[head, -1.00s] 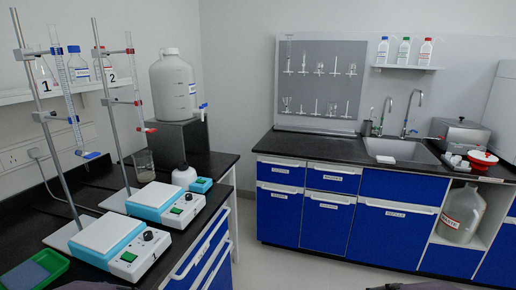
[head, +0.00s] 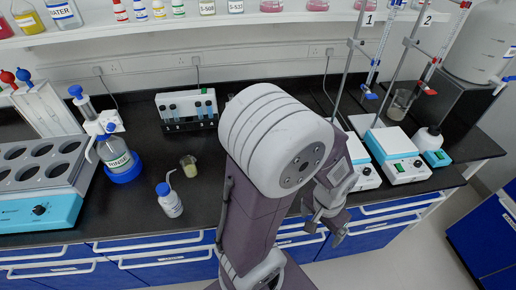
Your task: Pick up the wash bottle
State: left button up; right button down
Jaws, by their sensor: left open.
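The wash bottle (head: 170,204) is a small white bottle with a blue cap, a thin bent spout and a label. It stands upright on the black bench near the front edge, left of my arm. My left gripper (head: 326,228) is open, right of the wash bottle and well apart from it, near the bench's front edge. My raised left arm hides part of the bench middle. My right gripper is out of view.
A small beaker (head: 189,166) stands just behind the wash bottle. A dispenser bottle (head: 117,157) and a block with round wells (head: 40,205) are to the left. A cuvette rack (head: 187,110) is behind; hotplate stirrers (head: 397,152) are to the right.

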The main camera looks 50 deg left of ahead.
aim_at(172, 205)
jog(key=u, duration=3.05)
